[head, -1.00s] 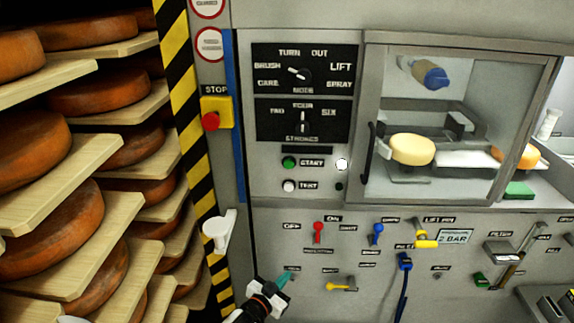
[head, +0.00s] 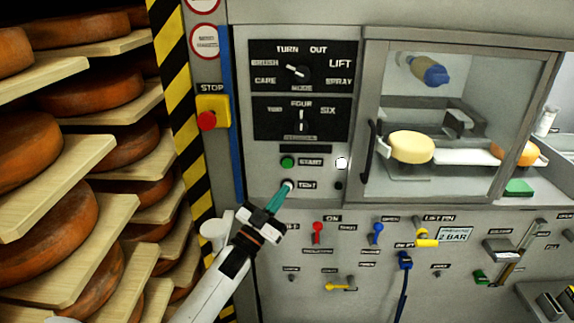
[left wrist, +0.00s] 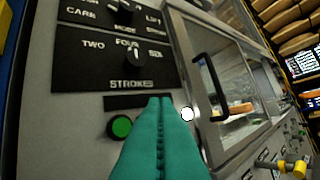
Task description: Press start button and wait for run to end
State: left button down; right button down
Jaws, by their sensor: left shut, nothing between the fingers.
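The green start button (head: 288,162) sits on the grey machine panel beside the START label, below the two black dial plates. It also shows in the left wrist view (left wrist: 121,126), just left of my fingers. My left gripper (head: 287,188) is shut, with its teal fingers together and empty. In the head view its tips overlap the white test button, just below the start button; whether they touch the panel I cannot tell. In the left wrist view the closed fingers (left wrist: 160,102) point at the panel below the stroke dial. My right gripper is not in view.
A red stop button (head: 207,120) on a yellow box is at the left. A white round lamp (head: 341,163) is right of START. The glass door (head: 455,125) shows a pale cheese wheel (head: 411,147) behind it. Cheese shelves (head: 75,190) stand at the far left.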

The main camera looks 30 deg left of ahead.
pick_arm(q)
jog(key=shift+w, duration=0.1)
jog(key=b, duration=0.4)
send_near(287, 163)
jog(key=w+d+r, duration=0.3)
jog(key=shift+w+a+r, duration=0.1)
jog(key=shift+w+a, duration=0.15)
jog(key=shift+w, duration=0.2)
jog(key=shift+w+a+r, duration=0.15)
jog(key=shift+w+a, duration=0.05)
jog(key=shift+w, duration=0.2)
jog(key=shift+b, duration=0.3)
dwell(0.8)
jog(key=shift+w+a, duration=0.2)
jog(key=shift+w, duration=0.15)
